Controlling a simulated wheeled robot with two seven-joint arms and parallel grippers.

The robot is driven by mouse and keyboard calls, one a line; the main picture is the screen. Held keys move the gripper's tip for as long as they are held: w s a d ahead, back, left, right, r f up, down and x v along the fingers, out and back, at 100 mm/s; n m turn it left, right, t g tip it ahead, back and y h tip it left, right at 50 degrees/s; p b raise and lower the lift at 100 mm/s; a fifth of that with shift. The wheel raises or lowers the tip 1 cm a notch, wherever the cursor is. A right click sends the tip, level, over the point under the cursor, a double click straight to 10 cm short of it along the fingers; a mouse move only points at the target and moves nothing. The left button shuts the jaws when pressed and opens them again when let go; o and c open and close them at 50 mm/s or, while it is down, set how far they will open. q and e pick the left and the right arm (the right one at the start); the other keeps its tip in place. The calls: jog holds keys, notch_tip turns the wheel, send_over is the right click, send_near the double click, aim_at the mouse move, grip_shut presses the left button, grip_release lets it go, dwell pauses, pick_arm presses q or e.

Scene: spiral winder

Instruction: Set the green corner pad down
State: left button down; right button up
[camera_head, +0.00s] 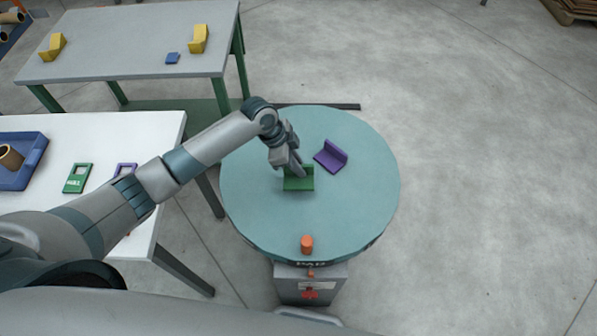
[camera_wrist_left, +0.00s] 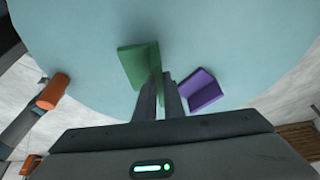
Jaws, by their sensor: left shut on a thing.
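The green corner pad (camera_head: 299,183) is an L-shaped piece at the middle of the round teal turntable (camera_head: 255,215). My left gripper (camera_head: 297,171) comes down on it from above and is shut on its upright wall. In the left wrist view the green corner pad (camera_wrist_left: 138,62) shows at the tips of the left fingers (camera_wrist_left: 158,90). It is at or very near the turntable surface; I cannot tell whether it touches. A purple corner pad (camera_head: 331,157) lies on the turntable to its upper right and also shows in the left wrist view (camera_wrist_left: 200,90). My right gripper is out of view.
An orange cylinder (camera_head: 307,244) stands at the turntable's near edge. A grey table (camera_head: 120,50) behind holds yellow corner pads (camera_head: 199,40). The turntable's right side is clear.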

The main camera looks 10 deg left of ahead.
pick_arm(q)
notch_tip(320, 180, down, 3)
jog(key=shift+r+p, duration=0.1)
jog(key=shift+p, duration=0.35)
jog(key=shift+f, duration=0.4)
jog(key=c, duration=1.9)
grip_release()
jog(key=shift+f, duration=0.1)
jog(key=shift+o, duration=0.2)
jog(key=shift+r, duration=0.2)
jog(key=b+v, duration=0.2)
jog(key=v, duration=1)
